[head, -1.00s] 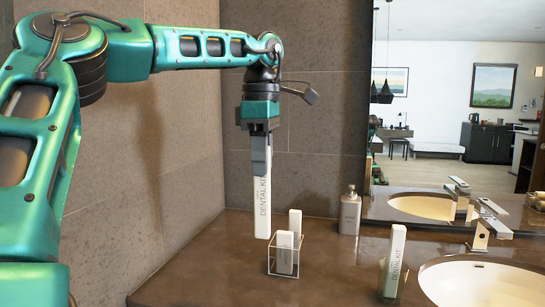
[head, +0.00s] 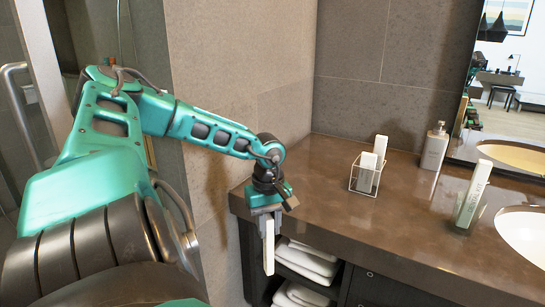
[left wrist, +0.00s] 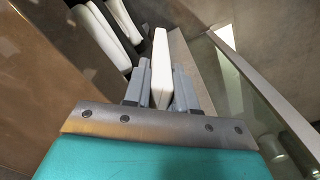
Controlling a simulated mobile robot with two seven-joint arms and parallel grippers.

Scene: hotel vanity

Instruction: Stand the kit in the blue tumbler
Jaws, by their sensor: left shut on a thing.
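My left gripper (head: 267,212) is shut on a white dental kit box (head: 268,250), which hangs upright below the fingers, off the counter's front left edge. In the left wrist view the white kit (left wrist: 162,55) sits between the two grey fingers (left wrist: 160,88). No blue tumbler shows in either view. My right gripper is not in view.
A clear holder (head: 366,178) with white boxes and a soap bottle (head: 434,147) stand at the back of the brown counter (head: 350,225). Below it a shelf holds white towels (head: 308,262). A glass panel (left wrist: 262,90) shows in the wrist view. The counter's front middle is clear.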

